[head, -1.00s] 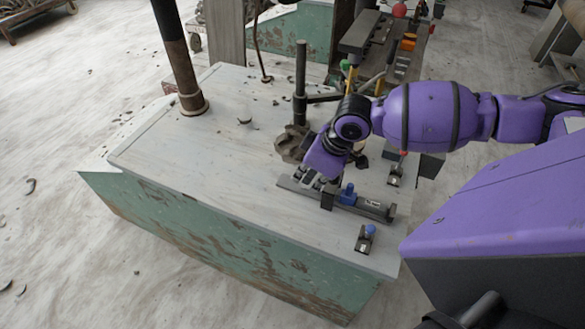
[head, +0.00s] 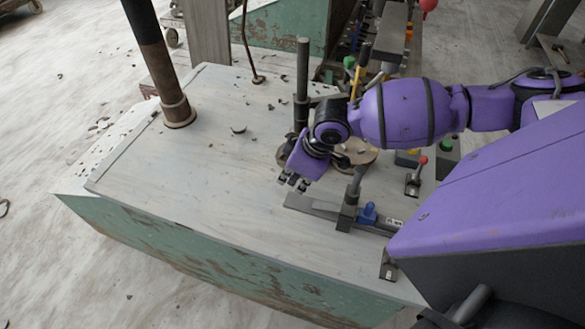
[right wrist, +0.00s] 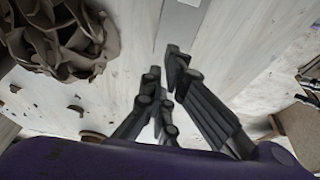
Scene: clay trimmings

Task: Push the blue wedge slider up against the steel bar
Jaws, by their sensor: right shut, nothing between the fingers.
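The blue wedge slider (head: 368,213) sits on a long grey rail (head: 312,206) on the bench top in the head view. A dark upright block with a post (head: 348,211) stands on the rail just left of the slider; I cannot tell whether they touch. I cannot tell for certain which part is the steel bar. My right gripper (head: 292,182) is shut and empty, near the left end of the rail and apart from the slider. In the right wrist view, its fingers (right wrist: 164,73) point toward a pale grey strip (right wrist: 181,22). My left gripper is out of view.
Red-knobbed (head: 416,176) and dark (head: 389,264) clamps flank the rail's right part. A thick pole (head: 160,75) rises at back left. The bench's left half is mostly clear.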

